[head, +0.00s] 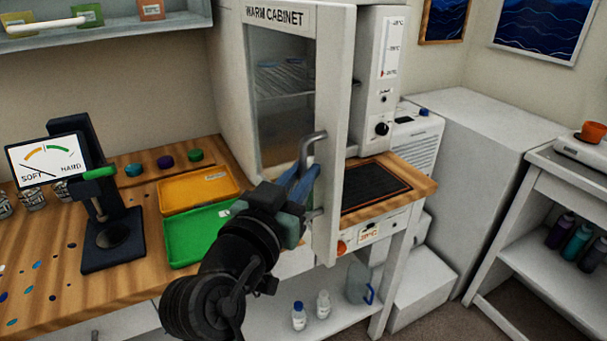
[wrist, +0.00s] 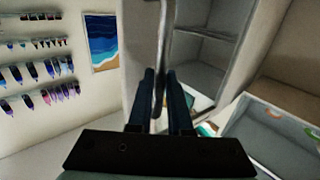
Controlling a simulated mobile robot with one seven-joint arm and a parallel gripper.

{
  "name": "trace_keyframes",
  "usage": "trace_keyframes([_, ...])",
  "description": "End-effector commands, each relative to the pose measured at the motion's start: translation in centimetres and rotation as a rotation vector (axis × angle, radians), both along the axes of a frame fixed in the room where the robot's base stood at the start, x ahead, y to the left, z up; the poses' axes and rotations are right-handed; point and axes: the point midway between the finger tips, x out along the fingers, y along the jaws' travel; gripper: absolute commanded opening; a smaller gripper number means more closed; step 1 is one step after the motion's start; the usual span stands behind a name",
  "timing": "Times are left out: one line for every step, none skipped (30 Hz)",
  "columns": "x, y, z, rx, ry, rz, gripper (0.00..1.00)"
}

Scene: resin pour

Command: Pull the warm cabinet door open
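The warm cabinet (head: 232,90) stands at the back of the wooden bench. Its white-framed, windowed door (head: 333,120) stands partly open, swung out from the front, with its lower corner in front of the bench edge. A grey bar handle (head: 308,145) runs upright on the door's outer face. My gripper (head: 303,183) is at the handle, with its blue fingers closed around the bar. In the wrist view the handle (wrist: 163,45) passes between the two fingers. The fingers cover part of the bar. Wire shelves show through the window.
An orange tray (head: 198,190) and a green tray (head: 190,250) lie left of my gripper. A hardness tester (head: 110,225) stands farther left. A dark mat (head: 372,187) lies right of the door. Bottles (head: 299,316) stand on the lower shelf.

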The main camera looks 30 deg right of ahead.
Motion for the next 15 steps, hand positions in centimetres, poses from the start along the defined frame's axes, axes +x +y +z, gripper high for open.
trace_keyframes([0.3,0.4,0.3,-0.004,-0.005,0.012,0.25])
trace_keyframes([0.3,0.3,0.3,-0.004,-0.005,0.011,0.28])
trace_keyframes([0.2,0.3,0.2,-0.003,-0.004,0.01,0.28])
trace_keyframes([0.2,0.3,0.2,-0.003,-0.004,0.009,0.28])
trace_keyframes([0.2,0.2,0.2,-0.002,-0.004,0.008,0.28])
trace_keyframes([0.2,0.2,0.2,-0.003,-0.003,0.007,0.28])
trace_keyframes([0.1,0.2,0.2,-0.002,-0.003,0.006,0.28])
trace_keyframes([0.1,0.2,0.1,-0.002,-0.003,0.006,0.28])
trace_keyframes([0.1,0.2,0.1,-0.002,-0.003,0.005,0.28])
trace_keyframes([0.0,0.3,0.1,-0.002,-0.003,0.005,0.28])
trace_keyframes([0.0,0.4,0.1,-0.002,-0.003,0.005,0.28])
trace_keyframes([-0.2,0.6,0.0,-0.001,-0.002,0.005,0.28])
trace_keyframes([-0.4,0.9,0.0,-0.001,-0.001,0.006,0.28])
trace_keyframes([-0.6,1.3,-0.1,-0.002,-0.001,0.007,0.28])
trace_keyframes([-0.9,1.8,-0.1,-0.002,-0.003,0.009,0.28])
